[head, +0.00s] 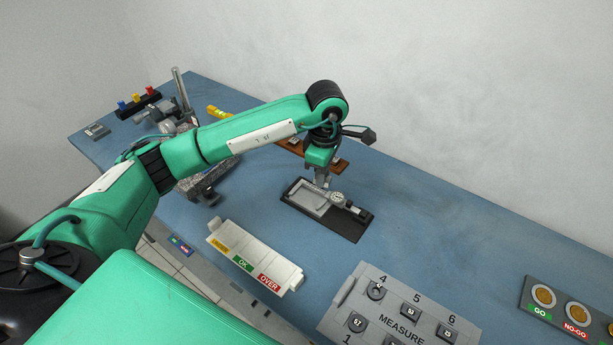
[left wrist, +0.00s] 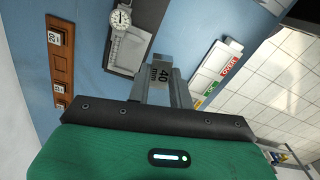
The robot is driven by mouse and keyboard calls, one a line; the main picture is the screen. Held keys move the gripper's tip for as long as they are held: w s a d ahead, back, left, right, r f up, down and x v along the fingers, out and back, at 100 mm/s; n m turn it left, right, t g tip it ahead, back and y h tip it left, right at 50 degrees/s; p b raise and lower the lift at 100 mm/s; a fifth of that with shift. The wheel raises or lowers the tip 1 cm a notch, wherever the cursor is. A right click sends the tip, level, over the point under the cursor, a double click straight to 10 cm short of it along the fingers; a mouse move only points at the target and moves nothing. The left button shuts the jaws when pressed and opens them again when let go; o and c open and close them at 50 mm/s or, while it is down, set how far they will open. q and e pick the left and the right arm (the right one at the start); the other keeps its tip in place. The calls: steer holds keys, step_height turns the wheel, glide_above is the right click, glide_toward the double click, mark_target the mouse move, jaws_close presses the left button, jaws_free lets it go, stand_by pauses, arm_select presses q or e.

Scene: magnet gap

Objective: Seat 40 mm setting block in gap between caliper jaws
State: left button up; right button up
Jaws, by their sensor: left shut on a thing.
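The dial caliper (head: 338,198) lies in a black-edged tray (head: 345,228) at the middle of the bench. In the left wrist view its round dial (left wrist: 121,17) and pale grey tray part (left wrist: 128,50) show at the top. My left gripper (head: 322,182) points down just above the caliper's far side. In the left wrist view my left gripper (left wrist: 161,88) is shut on the grey setting block (left wrist: 160,74), marked 40 mm. The block is held between both fingers. The caliper's jaws and their gap are too small or hidden to make out. My right gripper is not in view.
A brown wooden block rack (head: 342,163) stands behind my gripper. A white sorting tray (head: 288,279) with OK and OVER labels sits in front. A MEASURE panel (head: 347,307) and a GO/NO-GO board (head: 540,288) are at right. Blue bench right of the caliper is clear.

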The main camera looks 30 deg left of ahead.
arm_select(q)
steer(key=n, duration=0.2)
steer(key=w+f+n, duration=0.1)
steer(key=shift+a+n, duration=0.3)
steer(key=shift+a, duration=0.05)
steer(key=w+f+n, duration=0.1)
steer(key=n, duration=0.4)
steer(key=n+p, duration=0.1)
steer(key=n, duration=2.4)
glide_above(306, 198)
steer(key=shift+f, duration=4.4)
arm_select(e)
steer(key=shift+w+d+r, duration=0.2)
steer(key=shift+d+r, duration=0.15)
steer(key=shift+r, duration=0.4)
arm_select(q)
steer(key=shift+p, duration=0.3)
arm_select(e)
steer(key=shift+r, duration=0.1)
